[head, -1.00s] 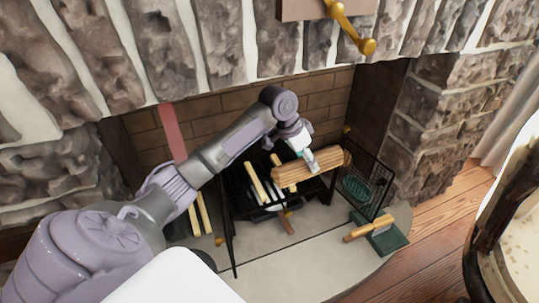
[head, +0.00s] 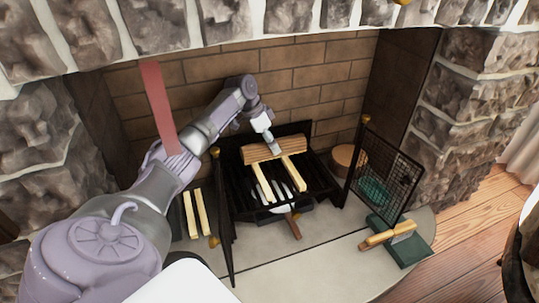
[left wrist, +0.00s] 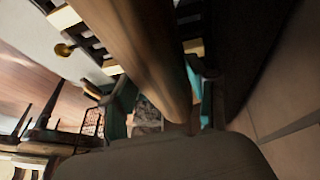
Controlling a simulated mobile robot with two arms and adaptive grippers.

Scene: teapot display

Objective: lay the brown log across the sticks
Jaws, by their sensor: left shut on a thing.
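The brown log (head: 262,153) lies crosswise over the back part of two pale sticks, the left stick (head: 262,183) and the right stick (head: 294,173). The sticks rest on the black grate (head: 236,194) inside the fireplace. My left gripper (head: 271,145) is shut on the log from above, near its middle. I cannot tell whether the log touches the sticks. In the left wrist view the log (left wrist: 145,50) runs between the teal fingers, with pale stick pieces (left wrist: 62,18) under it. My right gripper is not in view.
Two more pale sticks (head: 192,213) lie left of the grate. A mesh screen (head: 388,170) stands to the right, before a round log end (head: 347,160). A wood-handled tool (head: 378,238) rests on a green box (head: 408,250). The brick wall (head: 300,80) is close behind.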

